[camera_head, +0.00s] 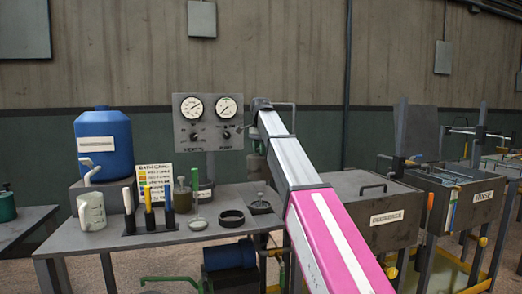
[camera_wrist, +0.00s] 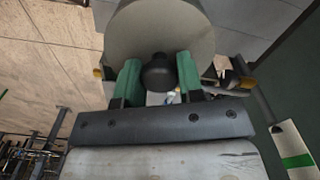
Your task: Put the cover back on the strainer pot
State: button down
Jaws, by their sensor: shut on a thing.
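In the wrist view my gripper (camera_wrist: 158,76) has its two green fingers closed on the dark knob (camera_wrist: 158,72) of a wide, round, grey cover (camera_wrist: 160,30). The cover lies just beyond the fingertips, and its far edge is cut off by the frame. In the head view my arm reaches over the bench's right end, and I cannot make out the gripper or cover clearly behind it. I cannot identify the strainer pot with certainty. A dark open ring (camera_head: 231,218) and a small dark round piece with an upright stem (camera_head: 260,206) lie on the bench.
The grey bench (camera_head: 130,241) holds a blue drum (camera_head: 103,142), a white jug (camera_head: 92,211), and a rack of coloured-handled tools (camera_head: 150,222). A gauge panel (camera_head: 208,121) stands behind. A lidded grey tank (camera_head: 385,215) stands right of my arm.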

aim_at(260, 157)
jog(key=shift+f, duration=7.3)
jog(key=c, duration=0.7)
grip_release()
jog(key=shift+o, duration=0.2)
notch_tip(260, 157, up, 11)
jog(key=shift+f, duration=0.1)
